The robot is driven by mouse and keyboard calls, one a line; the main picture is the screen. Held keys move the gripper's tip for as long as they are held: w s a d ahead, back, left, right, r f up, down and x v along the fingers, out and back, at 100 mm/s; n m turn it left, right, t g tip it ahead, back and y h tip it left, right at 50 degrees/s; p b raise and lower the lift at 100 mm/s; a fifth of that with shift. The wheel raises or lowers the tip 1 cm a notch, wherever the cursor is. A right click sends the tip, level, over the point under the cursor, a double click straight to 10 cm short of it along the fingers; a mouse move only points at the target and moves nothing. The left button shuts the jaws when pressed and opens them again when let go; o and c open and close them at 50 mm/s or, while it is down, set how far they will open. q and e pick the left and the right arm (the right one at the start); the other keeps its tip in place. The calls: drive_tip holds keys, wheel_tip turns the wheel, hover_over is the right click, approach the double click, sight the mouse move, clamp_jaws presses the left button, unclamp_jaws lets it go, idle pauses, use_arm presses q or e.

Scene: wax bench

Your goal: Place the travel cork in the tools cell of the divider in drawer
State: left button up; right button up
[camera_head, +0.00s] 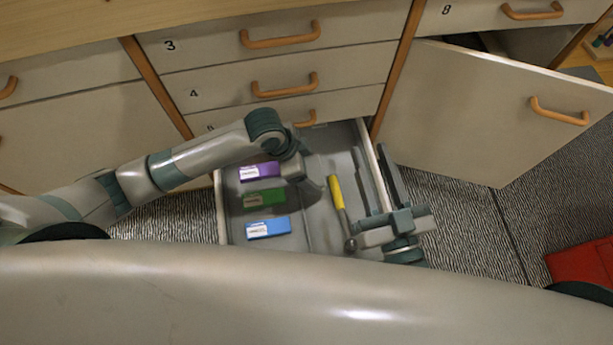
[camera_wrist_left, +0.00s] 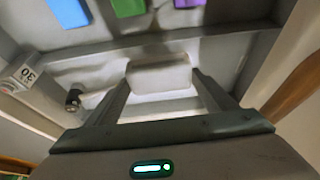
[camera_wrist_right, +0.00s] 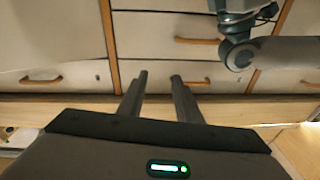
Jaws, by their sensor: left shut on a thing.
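My left gripper (camera_head: 298,165) is over the open drawer, near the divider between its cells. It is shut on a pale grey rounded block, taken as the travel cork (camera_wrist_left: 160,73), which is between its fingers in the left wrist view. The drawer's divider (camera_head: 309,205) separates a left cell with boxes from a cell holding a yellow-handled tool (camera_head: 336,192). No cell label is readable. My right gripper (camera_head: 368,150) is at the drawer's right side, its fingers apart and empty; in the right wrist view the gap (camera_wrist_right: 160,75) is clear.
Purple (camera_head: 259,171), green (camera_head: 264,197) and blue (camera_head: 268,227) boxes lie in the left cell. Closed drawers (camera_head: 280,85) rise behind. An open cabinet door (camera_head: 495,110) stands at the right, and a red object (camera_head: 583,262) lies on the floor.

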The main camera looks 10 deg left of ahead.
use_arm(q)
drive_tip(key=shift+s+a+f, duration=0.2)
drive_tip(key=shift+a, duration=0.2)
use_arm(e)
drive_tip(key=shift+r, duration=0.35)
use_arm(q)
drive_tip(key=shift+f, duration=0.1)
drive_tip(key=shift+f, duration=0.5)
drive_tip(key=shift+f+b, duration=0.75)
drive_tip(key=shift+f, duration=0.7)
use_arm(e)
drive_tip(key=r+t, duration=0.1)
drive_tip(key=s+r+t+y, duration=0.1)
drive_tip(key=r, duration=0.1)
drive_tip(key=s+r+t, duration=0.1)
drive_tip(key=r, duration=0.1)
drive_tip(key=shift+s+a, duration=0.15)
drive_tip(key=shift+s, duration=0.05)
drive_tip(key=shift+f, duration=0.1)
use_arm(q)
drive_tip(key=o, duration=1)
drive_tip(key=shift+f, duration=0.1)
